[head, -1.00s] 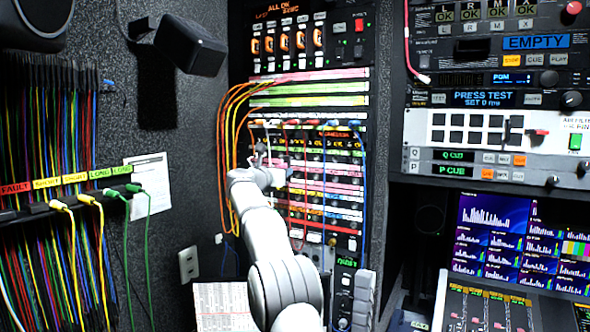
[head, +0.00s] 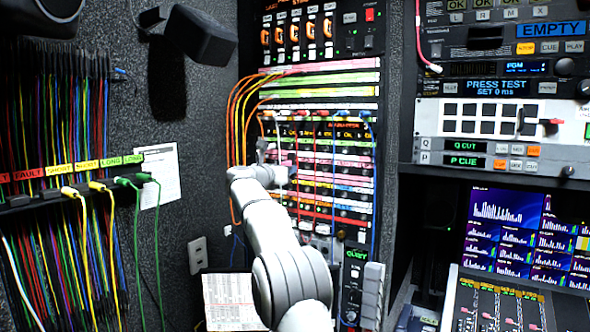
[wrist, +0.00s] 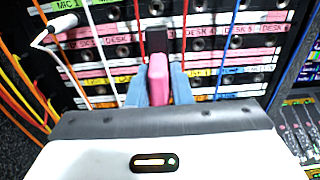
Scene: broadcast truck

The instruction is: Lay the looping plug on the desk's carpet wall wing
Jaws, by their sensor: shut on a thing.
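My gripper (wrist: 160,88) is shut on a small pink plug (wrist: 158,78), in the wrist view. A black part lies just beyond the plug; I cannot tell if it belongs to it. In the head view my gripper (head: 272,165) is in front of the patch panel (head: 335,188), left of its middle, and the plug cannot be made out. The carpet wall (head: 205,125) is the dark speckled wall left of the panel. A dark surface with a printed sheet (head: 230,302) lies low beside that wall; I cannot tell whether it is the desk wing.
Orange cables (head: 238,120) loop at the panel's left edge. Red, white and blue cords hang across its front. A rack of cables (head: 65,190) hangs at the left. A mixing console (head: 500,308) and screen (head: 515,225) are at the right.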

